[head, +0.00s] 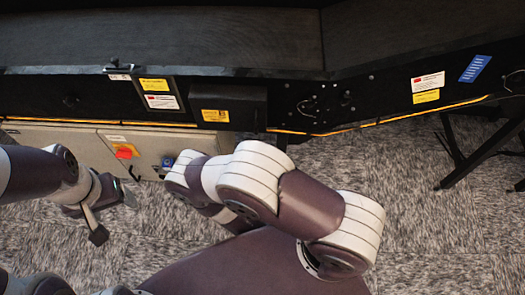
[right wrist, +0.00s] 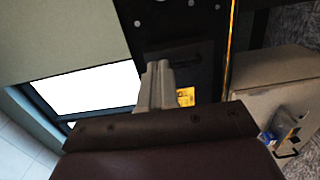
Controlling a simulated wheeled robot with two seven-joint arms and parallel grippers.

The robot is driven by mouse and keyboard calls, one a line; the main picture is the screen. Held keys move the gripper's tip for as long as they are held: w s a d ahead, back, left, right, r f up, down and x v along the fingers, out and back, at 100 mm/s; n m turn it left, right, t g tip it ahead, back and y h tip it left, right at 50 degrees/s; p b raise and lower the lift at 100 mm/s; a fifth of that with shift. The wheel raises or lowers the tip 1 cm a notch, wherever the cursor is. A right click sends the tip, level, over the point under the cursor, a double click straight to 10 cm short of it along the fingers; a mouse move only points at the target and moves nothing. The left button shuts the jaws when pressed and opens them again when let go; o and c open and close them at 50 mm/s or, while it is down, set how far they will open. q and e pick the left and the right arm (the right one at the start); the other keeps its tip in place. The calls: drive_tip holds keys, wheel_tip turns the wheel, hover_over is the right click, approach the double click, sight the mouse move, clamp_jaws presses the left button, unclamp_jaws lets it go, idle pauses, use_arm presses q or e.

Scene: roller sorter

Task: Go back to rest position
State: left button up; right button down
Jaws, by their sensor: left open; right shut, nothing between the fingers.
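My left gripper (head: 114,215) is at the left of the head view, above the grey carpet and in front of the pale control cabinet. Its fingers are spread apart and I see nothing between them. My right arm, white and dark purple, folds across the middle of the head view; its gripper is hidden there. In the right wrist view the right gripper (right wrist: 157,72) has its two grey fingers together with nothing between them. It points toward a black panel (right wrist: 190,45) bearing a yellow label.
The black sorter frame (head: 350,95) with labels and an orange strip spans the top. The cabinet (head: 88,140) has a red knob on yellow (head: 124,151). A black stand leg (head: 470,160) is at right. Carpet (head: 430,215) is clear at lower right. A bright opening (right wrist: 85,90) shows at left.

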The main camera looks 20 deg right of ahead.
drive_tip(key=w+a+r+m+g+y+p, duration=0.7)
drive_tip(key=w+a+r+m+g, duration=0.15)
drive_tip(key=r+m, duration=0.2)
drive_tip(key=s+d+r+g+y+p, duration=0.1)
drive_tip(key=s+d+r+g, duration=0.1)
drive_tip(key=s+r, duration=0.4)
drive_tip(key=s+d+r+m+g+y+p, duration=0.1)
drive_tip(key=s+d+r+g, duration=0.2)
drive_tip(key=r, duration=0.8)
drive_tip(key=s+d, duration=0.1)
drive_tip(key=s, duration=0.1)
drive_tip(key=shift+s+g+p, duration=0.35)
drive_tip(key=shift+p, duration=0.05)
drive_tip(key=shift+s+d, duration=0.1)
